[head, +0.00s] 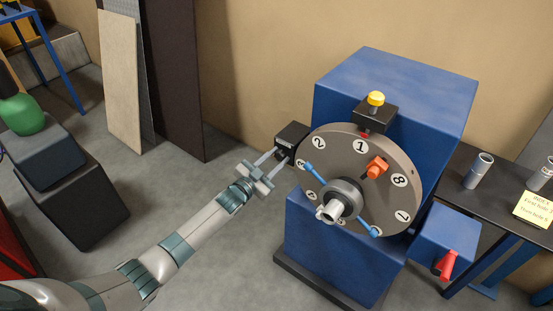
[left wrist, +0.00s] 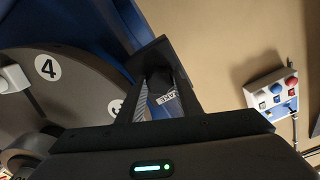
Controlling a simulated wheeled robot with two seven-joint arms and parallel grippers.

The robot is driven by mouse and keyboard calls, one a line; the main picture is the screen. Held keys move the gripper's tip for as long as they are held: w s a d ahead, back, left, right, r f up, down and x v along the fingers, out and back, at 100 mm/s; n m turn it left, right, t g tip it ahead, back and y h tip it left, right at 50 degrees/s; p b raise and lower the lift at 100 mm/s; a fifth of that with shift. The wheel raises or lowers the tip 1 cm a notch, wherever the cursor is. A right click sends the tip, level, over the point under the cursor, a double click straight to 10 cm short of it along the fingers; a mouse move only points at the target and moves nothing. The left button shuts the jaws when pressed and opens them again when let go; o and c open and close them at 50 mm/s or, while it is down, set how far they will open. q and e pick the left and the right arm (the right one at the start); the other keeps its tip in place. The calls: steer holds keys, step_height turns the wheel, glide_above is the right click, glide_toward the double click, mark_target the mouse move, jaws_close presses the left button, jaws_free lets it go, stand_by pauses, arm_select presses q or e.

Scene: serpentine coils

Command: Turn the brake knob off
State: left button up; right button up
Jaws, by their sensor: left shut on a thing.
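A black brake housing (head: 292,138) sits on the left edge of the large grey numbered disc (head: 345,160), on the blue machine (head: 395,85). My left gripper (head: 277,157) is up against the housing, with its two fingers reaching to its front. My left gripper is shut on the brake knob, which is mostly hidden by the fingers. Its turned position cannot be told. My right gripper is not in view.
The disc carries an orange block (head: 377,167) and a hub with blue-ended bars (head: 340,200). A yellow button (head: 376,98) tops a black box above it. A red lever (head: 446,265) is at lower right. A wall panel with buttons (left wrist: 275,92) shows in the left wrist view.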

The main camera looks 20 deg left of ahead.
arm_select(q)
steer(key=n, duration=0.3)
steer(key=shift+f+n, duration=0.15)
steer(key=shift+n, duration=0.15)
steer(key=shift+n+b, duration=0.6)
steer(key=shift+n, duration=1.3)
steer(key=o, duration=1)
steer(key=shift+o, duration=0.2)
steer(key=shift+s, duration=0.1)
